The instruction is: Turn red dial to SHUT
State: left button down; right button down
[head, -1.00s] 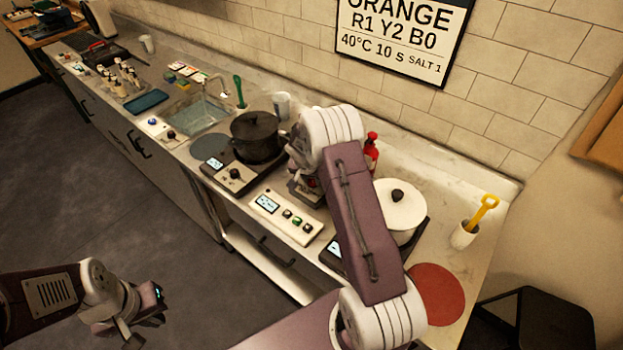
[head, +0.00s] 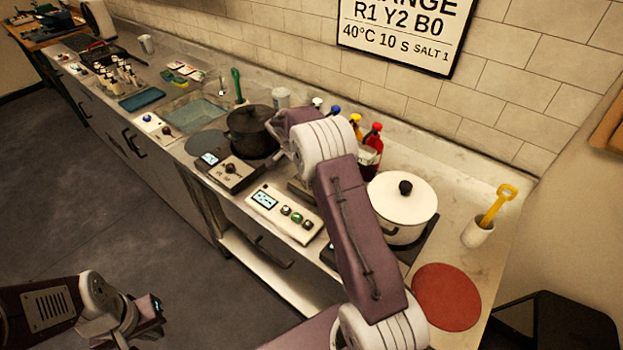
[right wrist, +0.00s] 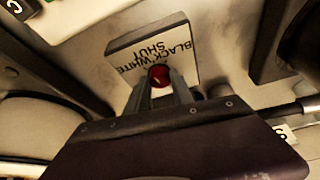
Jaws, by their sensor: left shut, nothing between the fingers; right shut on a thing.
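In the right wrist view, the red dial (right wrist: 159,73) sits on a pale box (right wrist: 186,50) whose label, upside down here, reads BLACK, WHITE and SHUT. My right gripper (right wrist: 160,86) is shut on the dial, with a fingertip on either side of it. A small light mark shows on the dial, but I cannot tell which word it points to. In the head view my right arm hides the dial and the gripper's fingers. My left gripper (head: 138,325) is shut and empty, low at the left over the floor, away from the counter.
A black pot (head: 249,128) stands left of my right arm, and a white lidded pot (head: 402,212) right of it. Several bottles (head: 371,145) stand close behind the arm. A control panel (head: 284,213) lies in front. A red round mat (head: 446,297) is at the right.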

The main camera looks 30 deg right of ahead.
jog(key=shift+w+m+g, duration=0.15)
jog(key=shift+m+g, duration=0.25)
jog(key=shift+m, duration=0.8)
jog(key=shift+r, duration=0.1)
jog(key=c, duration=1.1)
grip_release()
jog(key=v, duration=0.9)
jog(key=shift+a, duration=0.1)
